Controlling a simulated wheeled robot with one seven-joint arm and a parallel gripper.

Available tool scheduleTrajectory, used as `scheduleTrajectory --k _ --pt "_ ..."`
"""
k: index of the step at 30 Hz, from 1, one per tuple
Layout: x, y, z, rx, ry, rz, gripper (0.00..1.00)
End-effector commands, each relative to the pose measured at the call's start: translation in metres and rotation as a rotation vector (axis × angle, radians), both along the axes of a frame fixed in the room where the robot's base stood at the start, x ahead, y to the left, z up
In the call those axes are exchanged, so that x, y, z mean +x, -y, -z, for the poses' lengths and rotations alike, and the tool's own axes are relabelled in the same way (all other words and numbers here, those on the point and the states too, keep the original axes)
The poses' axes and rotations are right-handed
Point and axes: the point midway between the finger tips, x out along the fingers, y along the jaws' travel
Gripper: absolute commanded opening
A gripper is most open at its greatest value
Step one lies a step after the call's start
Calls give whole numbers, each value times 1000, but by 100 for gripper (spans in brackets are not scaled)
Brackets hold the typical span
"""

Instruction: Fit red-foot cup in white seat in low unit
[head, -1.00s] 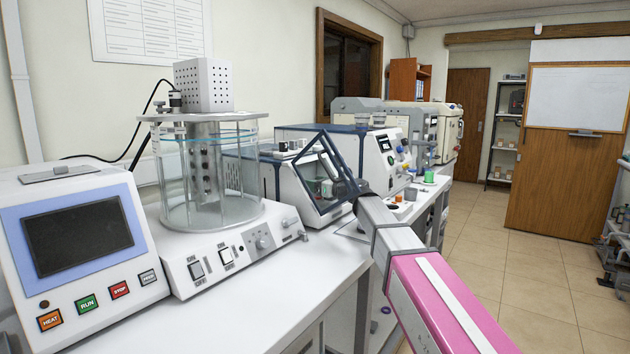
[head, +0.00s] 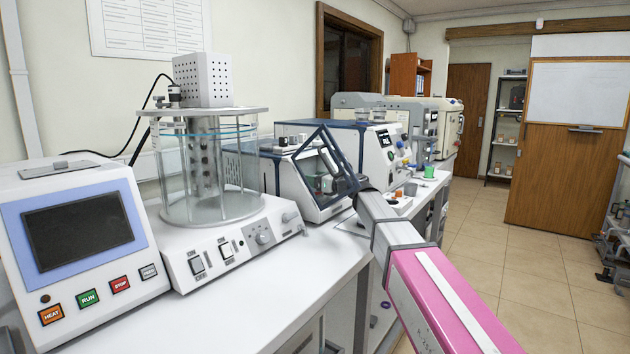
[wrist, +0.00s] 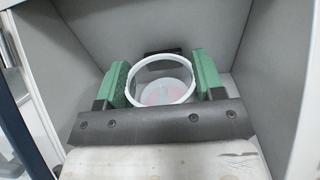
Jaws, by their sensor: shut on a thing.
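The cup (wrist: 162,91) has clear walls and a white rim, and a reddish patch shows through its bottom. In the wrist view my gripper (wrist: 162,78) is shut on it, with one green finger on each side. The cup and fingers are inside a grey-walled chamber. In the head view the low unit (head: 309,208) is a white box with dark blue edges and a tilted clear lid (head: 342,160). My arm reaches to its open front. The white seat cannot be made out. I cannot tell whether the cup touches it.
Grey chamber walls (wrist: 70,50) stand close on both sides of the gripper. A black part (wrist: 163,53) is behind the cup. A glass bath unit (head: 215,190) stands left of the low unit. A taller instrument (head: 375,150) and small coloured items stand to the right.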

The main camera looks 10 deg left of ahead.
Motion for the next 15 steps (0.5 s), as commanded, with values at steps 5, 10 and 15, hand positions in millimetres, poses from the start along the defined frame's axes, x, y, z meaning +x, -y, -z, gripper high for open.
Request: scheduleTrajectory --k 5,10,15 --pt "0 0 0 0 0 0 36" --pt "0 0 4 0 0 0 36" --pt "0 0 9 0 0 0 36"
